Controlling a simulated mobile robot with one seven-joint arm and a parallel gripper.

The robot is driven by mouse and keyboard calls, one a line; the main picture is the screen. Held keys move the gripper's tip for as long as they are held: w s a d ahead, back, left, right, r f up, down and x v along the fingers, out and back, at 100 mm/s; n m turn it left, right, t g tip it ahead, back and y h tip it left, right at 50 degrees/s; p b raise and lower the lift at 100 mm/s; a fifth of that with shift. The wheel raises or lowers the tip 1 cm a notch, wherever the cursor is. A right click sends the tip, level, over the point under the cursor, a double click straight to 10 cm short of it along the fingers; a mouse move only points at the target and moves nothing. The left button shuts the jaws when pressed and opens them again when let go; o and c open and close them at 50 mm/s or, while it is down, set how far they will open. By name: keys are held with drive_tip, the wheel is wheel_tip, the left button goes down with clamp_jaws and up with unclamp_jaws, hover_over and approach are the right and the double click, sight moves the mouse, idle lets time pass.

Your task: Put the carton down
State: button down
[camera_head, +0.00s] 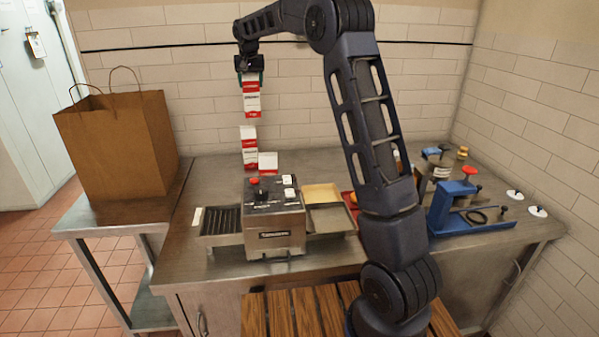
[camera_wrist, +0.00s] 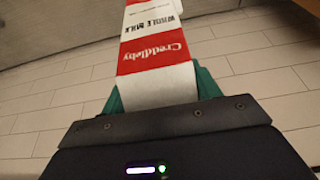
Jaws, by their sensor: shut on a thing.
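My gripper (camera_head: 250,78) is high up near the back tiled wall, pointing down. It is shut on a red and white carton (camera_head: 251,101), which hangs below the fingers. In the wrist view the carton (camera_wrist: 155,50) sits between the green fingertips (camera_wrist: 155,90), with "Creddleby" and "Whole Milk" lettering upside down. Below it in the head view, another red and white carton (camera_head: 249,148) stands at the back of the steel counter (camera_head: 215,185). In the picture a gap of wall shows between the two. A third similar carton (camera_head: 268,161) is just right of that one, partly hidden by the machine.
A steel machine (camera_head: 274,221) with a red knob stands in front of the cartons. A brown paper bag (camera_head: 120,143) stands on the left side table. Blue tools (camera_head: 460,208) are at right. Counter left of the cartons is bare.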

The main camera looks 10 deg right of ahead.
drive_tip(key=s+d, duration=0.2)
drive_tip(key=d, duration=0.7)
drive_tip(key=s+d, duration=0.2)
drive_tip(key=d, duration=0.8)
wheel_tip(320, 180, down, 26)
drive_tip(key=shift+r, duration=0.25)
drive_tip(key=shift+f, duration=0.1)
drive_tip(key=shift+c, duration=1.9)
unclamp_jaws()
